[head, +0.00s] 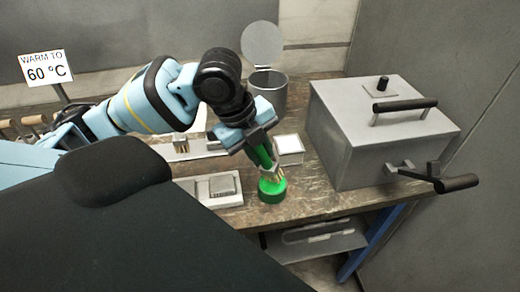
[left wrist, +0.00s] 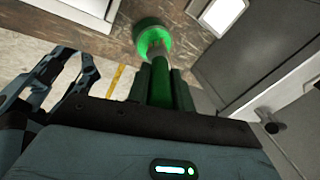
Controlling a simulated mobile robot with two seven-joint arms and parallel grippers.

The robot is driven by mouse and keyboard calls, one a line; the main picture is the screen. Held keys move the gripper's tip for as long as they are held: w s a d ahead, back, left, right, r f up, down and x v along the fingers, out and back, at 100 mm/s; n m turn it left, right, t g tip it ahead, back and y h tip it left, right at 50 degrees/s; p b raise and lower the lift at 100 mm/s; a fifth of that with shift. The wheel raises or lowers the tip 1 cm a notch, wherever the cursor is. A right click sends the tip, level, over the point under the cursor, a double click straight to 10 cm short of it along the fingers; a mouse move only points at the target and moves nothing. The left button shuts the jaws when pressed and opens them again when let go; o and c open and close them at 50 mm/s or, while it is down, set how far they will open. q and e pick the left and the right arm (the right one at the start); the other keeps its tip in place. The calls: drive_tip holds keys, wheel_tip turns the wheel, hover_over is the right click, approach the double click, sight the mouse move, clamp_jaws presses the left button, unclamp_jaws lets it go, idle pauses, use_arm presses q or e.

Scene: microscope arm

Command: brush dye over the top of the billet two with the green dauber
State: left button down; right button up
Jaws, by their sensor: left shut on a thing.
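My left gripper (head: 262,148) is shut on the green dauber (head: 262,156), which also shows in the left wrist view (left wrist: 160,78). The dauber points down, its tip at the mouth of a round green pot (head: 271,192), also seen in the left wrist view (left wrist: 150,36). I cannot tell whether the tip is inside the pot or just above it. A pale tray (head: 233,202) left of the pot holds a grey ribbed block (head: 222,185). No marking shows which piece is billet two. My right gripper is not in view.
A large grey metal box (head: 350,140) with black handles stands right of the pot. A grey can (head: 268,88) with a raised round lid stands behind. A small white-topped block (head: 289,147) lies close behind the pot. The bench's front edge is near the pot.

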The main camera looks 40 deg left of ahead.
use_arm(q)
drive_tip(key=shift+f, duration=0.25)
drive_tip(key=shift+f, duration=0.25)
idle(0.6)
idle(0.6)
idle(0.7)
drive_tip(key=shift+f, duration=0.1)
idle(0.7)
drive_tip(key=shift+f, duration=0.1)
idle(1.0)
